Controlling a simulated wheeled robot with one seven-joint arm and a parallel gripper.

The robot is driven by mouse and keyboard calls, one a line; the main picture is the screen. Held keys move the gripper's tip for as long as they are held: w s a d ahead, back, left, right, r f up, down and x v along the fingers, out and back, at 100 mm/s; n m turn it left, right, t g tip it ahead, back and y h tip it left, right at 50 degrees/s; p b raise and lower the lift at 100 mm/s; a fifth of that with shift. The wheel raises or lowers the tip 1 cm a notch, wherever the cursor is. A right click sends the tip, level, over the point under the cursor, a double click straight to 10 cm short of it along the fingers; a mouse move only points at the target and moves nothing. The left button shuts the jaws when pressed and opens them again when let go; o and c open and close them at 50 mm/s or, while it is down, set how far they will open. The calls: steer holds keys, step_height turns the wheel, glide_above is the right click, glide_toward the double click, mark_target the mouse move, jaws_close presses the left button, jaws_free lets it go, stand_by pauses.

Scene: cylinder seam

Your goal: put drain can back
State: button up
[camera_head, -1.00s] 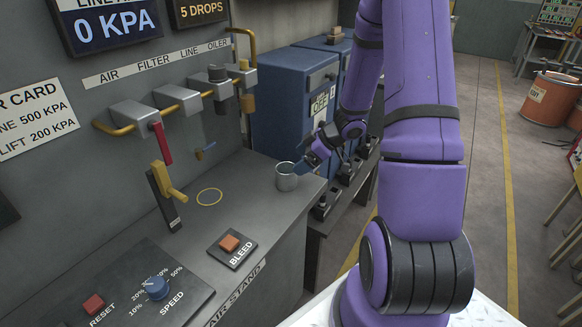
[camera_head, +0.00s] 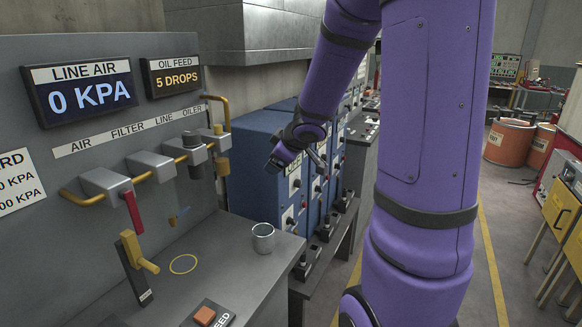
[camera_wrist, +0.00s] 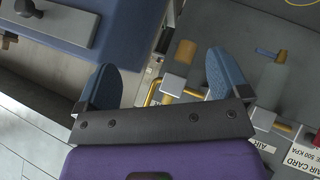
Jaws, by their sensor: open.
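The drain can (camera_head: 263,238), a small grey metal cup, stands upright on the grey bench top near its right edge in the head view. A yellow ring (camera_head: 183,264) is marked on the bench to its left, and the can is outside it. My gripper (camera_head: 296,160) is up above and beyond the can, in front of the blue cabinets, apart from the can. In the wrist view my gripper (camera_wrist: 163,75) has its two blue fingers spread wide with nothing between them. The can is not clearly seen in the wrist view.
An air line with yellow pipe and grey blocks (camera_head: 151,168) runs along the panel behind the bench. A yellow lever (camera_head: 138,252) and an orange bleed button (camera_head: 205,316) are nearby. Blue cabinets (camera_head: 255,165) stand behind. Bench top between ring and can is clear.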

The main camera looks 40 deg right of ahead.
steer(key=s+a+r+m+g+h, duration=0.1)
steer(key=s+a+r+m+h, duration=0.3)
steer(key=s+a+r, duration=0.45)
steer(key=s+a+r+m+g+y, duration=0.1)
steer(key=s+a+y, duration=0.1)
steer(key=s+a, duration=0.3)
steer(key=s+a+r+m+g+y, duration=0.1)
steer(key=s+a, duration=0.4)
steer(key=s, duration=0.6)
steer(key=shift+s+a+r+g+y, duration=0.2)
steer(key=shift+r+g+y, duration=0.25)
steer(key=shift+y, duration=0.75)
steer(key=shift+f, duration=0.1)
